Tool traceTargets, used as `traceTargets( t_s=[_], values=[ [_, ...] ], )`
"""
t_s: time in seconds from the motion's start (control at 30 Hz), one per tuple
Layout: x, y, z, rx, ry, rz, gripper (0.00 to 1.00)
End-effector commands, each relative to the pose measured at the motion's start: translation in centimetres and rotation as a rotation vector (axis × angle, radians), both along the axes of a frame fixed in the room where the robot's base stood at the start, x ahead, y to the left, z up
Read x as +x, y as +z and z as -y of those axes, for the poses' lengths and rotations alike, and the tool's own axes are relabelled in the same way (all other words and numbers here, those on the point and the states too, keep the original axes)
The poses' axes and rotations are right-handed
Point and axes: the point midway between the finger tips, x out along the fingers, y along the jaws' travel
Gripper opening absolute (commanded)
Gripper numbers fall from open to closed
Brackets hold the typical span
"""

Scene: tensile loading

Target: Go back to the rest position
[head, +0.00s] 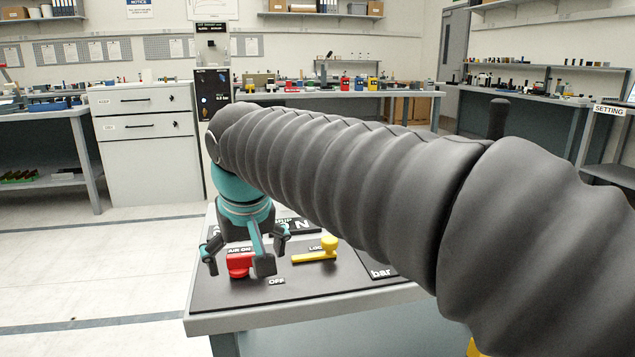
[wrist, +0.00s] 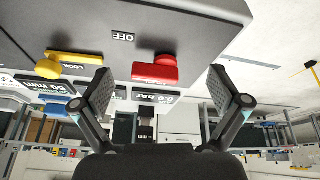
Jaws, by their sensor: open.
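My gripper (head: 245,260) is open and empty in the head view, above the front left part of a small table with a dark top. Its two fingers also show spread apart in the wrist view (wrist: 172,95). A red lever (head: 238,264) sits on the dark panel behind and between the fingers, and it shows at the top middle of the wrist view (wrist: 155,70). I cannot tell from the head view whether a finger touches it. A yellow lever (head: 318,252) lies to its right, and also shows in the wrist view (wrist: 70,62).
The table (head: 215,325) has a grey edge and labels reading OFF and bar. A white drawer cabinet (head: 145,150) and a tall black machine (head: 212,90) stand behind. Benches with small items line the back and right. The floor at left (head: 80,270) is clear.

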Motion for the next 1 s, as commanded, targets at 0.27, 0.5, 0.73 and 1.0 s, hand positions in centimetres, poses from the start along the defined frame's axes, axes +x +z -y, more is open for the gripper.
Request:
traceTargets(
  t_s=[0.27,0.5,0.73,1.0],
  values=[
    [-4.2,-6.9,10.5,0.008,-0.038,-0.002,0.98],
    [-10.0,-12.5,19.7,0.032,-0.193,0.013,0.98],
    [-14.6,-14.9,25.5,0.055,-0.387,0.051,0.98],
    [-14.9,-13.8,27.5,0.063,-0.472,0.098,0.98]
  ],
)
